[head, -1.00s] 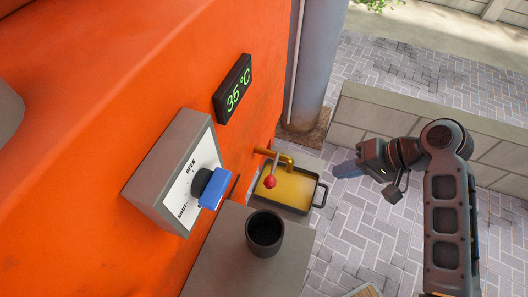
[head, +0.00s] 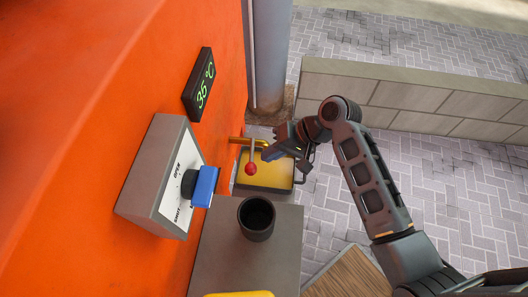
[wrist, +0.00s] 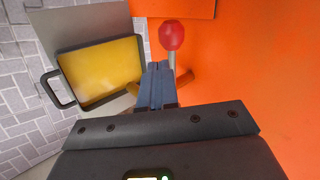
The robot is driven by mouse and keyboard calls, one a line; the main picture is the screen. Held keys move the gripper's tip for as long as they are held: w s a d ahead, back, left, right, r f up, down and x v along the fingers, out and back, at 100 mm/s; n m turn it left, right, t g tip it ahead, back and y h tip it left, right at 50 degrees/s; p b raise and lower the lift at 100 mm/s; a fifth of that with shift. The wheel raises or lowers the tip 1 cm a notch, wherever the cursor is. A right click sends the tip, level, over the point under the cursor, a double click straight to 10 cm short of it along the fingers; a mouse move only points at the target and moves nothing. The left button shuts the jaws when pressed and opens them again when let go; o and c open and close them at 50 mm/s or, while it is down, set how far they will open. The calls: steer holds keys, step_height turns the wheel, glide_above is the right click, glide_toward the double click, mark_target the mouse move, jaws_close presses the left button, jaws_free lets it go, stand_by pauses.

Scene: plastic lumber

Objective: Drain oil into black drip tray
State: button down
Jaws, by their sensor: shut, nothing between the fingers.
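The black drip tray (head: 268,188) sits low beside the orange machine, with yellow oil in it. It also shows in the wrist view (wrist: 64,72), its handle to the left. A brass drain pipe (head: 240,140) comes out of the machine above the tray, with a valve lever ending in a red ball (head: 250,168). The red ball also shows in the wrist view (wrist: 171,35), just beyond my fingertips. My gripper (head: 268,155) is shut and empty, right beside the lever. In the wrist view its blue fingers (wrist: 157,70) partly cover the pipe. I cannot tell whether they touch the lever.
A grey box with a blue knob (head: 205,187), marked OPEN and SHUT, is on the orange wall (head: 130,80). A display (head: 199,84) above it reads 35 °C. A dark cup (head: 257,218) stands on a grey block (head: 225,240). A low stone wall (head: 400,100) lies behind.

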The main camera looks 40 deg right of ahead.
mark_target(252, 154)
steer(key=shift+w+a+f, duration=0.2)
steer(key=shift+w+a, duration=0.35)
steer(key=shift+a, duration=0.2)
steer(key=shift+a, duration=0.1)
steer(key=shift+w+a+p, duration=0.45)
steer(key=shift+a+p, duration=0.4)
steer(key=shift+p, duration=0.3)
steer(key=shift+s, duration=0.1)
